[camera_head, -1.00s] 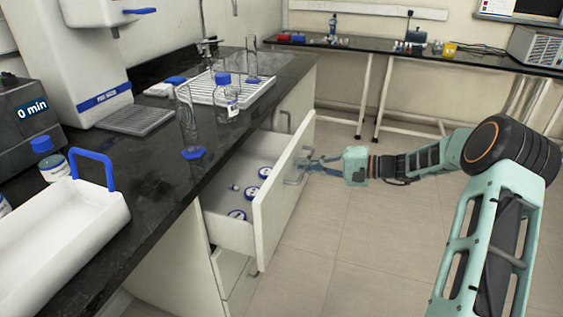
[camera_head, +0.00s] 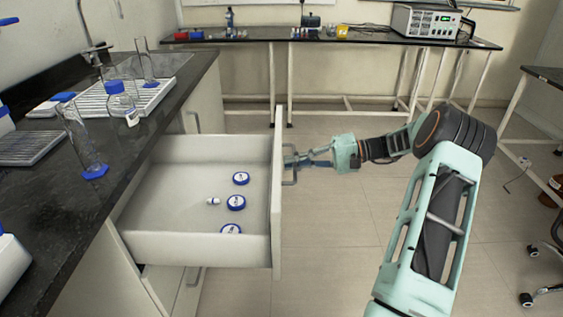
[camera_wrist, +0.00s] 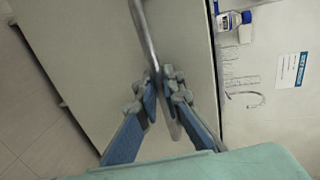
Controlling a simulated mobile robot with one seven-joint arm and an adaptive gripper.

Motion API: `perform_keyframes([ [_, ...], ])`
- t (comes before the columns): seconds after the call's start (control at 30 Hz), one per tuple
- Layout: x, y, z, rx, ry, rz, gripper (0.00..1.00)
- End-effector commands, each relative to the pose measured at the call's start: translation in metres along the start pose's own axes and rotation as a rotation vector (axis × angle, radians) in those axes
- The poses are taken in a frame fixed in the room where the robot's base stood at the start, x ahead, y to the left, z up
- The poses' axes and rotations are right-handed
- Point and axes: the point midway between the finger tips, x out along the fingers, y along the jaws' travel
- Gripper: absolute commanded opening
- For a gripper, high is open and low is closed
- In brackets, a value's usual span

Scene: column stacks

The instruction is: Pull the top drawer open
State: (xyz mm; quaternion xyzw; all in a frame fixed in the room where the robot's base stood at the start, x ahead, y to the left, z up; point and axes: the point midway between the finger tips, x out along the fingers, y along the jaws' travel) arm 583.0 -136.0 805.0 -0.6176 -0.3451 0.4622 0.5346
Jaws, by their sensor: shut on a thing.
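The top drawer (camera_head: 200,247) stands well open from the counter, its white front panel (camera_head: 278,190) facing right. Its metal bar handle (camera_head: 290,165) is on that panel. My gripper (camera_head: 300,161) is at the handle, reaching in from the right. In the wrist view my gripper's blue fingers (camera_wrist: 159,100) are closed around the handle bar (camera_wrist: 151,45). Inside the drawer lie several blue-rimmed round lids (camera_head: 236,202) and a small white item (camera_head: 213,201).
The black counter (camera_head: 60,215) on the left holds a glass cylinder (camera_head: 82,140), a blue-capped bottle (camera_head: 121,104) and a white rack (camera_head: 150,92). Another bench (camera_head: 330,36) stands at the back. The floor (camera_head: 335,235) right of the drawer is clear.

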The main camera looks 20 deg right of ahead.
Motion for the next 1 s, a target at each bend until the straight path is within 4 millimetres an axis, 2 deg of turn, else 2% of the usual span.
perform_keyframes([
  [0.47, -0.004, 0.002, 0.001, 0.001, -0.002, 0.001, 0.00],
  [0.5, -0.004, 0.002, 0.001, 0.001, -0.002, 0.001, 0.12],
  [0.53, -0.004, 0.002, 0.001, 0.001, -0.002, 0.001, 0.15],
  [0.87, -0.006, 0.001, 0.000, 0.000, 0.000, 0.000, 0.15],
  [1.0, -0.022, 0.001, -0.001, -0.002, 0.003, 0.000, 0.15],
])
